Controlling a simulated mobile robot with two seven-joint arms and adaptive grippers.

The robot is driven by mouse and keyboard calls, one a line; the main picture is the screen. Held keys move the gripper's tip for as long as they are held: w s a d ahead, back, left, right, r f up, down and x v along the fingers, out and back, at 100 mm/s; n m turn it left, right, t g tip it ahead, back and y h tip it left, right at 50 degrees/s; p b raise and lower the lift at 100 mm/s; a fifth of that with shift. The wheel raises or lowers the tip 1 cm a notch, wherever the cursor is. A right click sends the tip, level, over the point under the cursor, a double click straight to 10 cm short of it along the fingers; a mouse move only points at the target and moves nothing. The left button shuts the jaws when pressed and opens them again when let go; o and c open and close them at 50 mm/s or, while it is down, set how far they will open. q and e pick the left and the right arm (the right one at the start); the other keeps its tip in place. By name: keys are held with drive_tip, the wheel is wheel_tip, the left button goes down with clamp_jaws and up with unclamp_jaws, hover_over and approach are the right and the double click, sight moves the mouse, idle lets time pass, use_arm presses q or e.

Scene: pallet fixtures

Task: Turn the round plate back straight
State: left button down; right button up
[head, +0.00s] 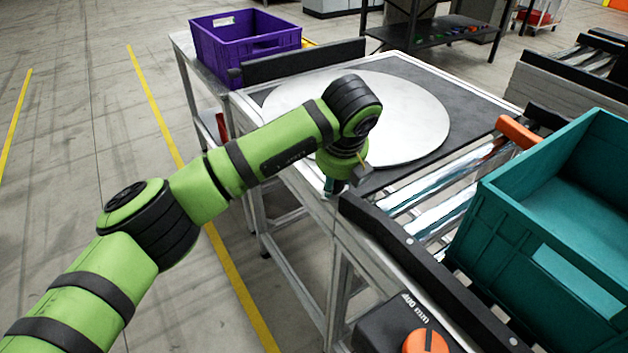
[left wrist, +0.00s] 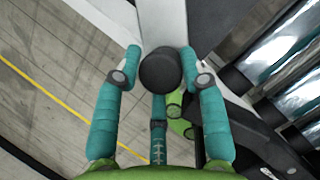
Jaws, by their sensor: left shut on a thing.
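The round plate (head: 415,115) is a large pale metal disc lying flat in a dark tabletop in the head view. My left arm reaches over it from the left and hides part of its near left side. A pale strip (left wrist: 163,22) runs away from the knob. My right gripper is not in view.
A purple crate (head: 222,45) stands at the table's back left, by a black rail (head: 300,63). A teal crate (head: 510,225) stands at the right, near shiny rollers (head: 440,212). A black rail (head: 425,270) edges the near side. Floor at left is clear.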

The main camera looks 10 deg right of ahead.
use_arm(q)
drive_tip(key=shift+w+d+r, duration=0.15)
drive_tip(key=shift+d+r, duration=0.1)
drive_tip(key=shift+r, duration=0.05)
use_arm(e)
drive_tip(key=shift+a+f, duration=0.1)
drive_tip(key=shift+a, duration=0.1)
use_arm(q)
drive_tip(key=shift+d, duration=0.1)
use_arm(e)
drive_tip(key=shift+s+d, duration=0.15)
use_arm(q)
drive_tip(key=c, duration=1)
unclamp_jaws()
drive_tip(key=shift+c, duration=0.2)
drive_tip(key=shift+o, duration=1.1)
drive_tip(key=shift+d, duration=0.1)
drive_tip(key=shift+d+f, duration=0.15)
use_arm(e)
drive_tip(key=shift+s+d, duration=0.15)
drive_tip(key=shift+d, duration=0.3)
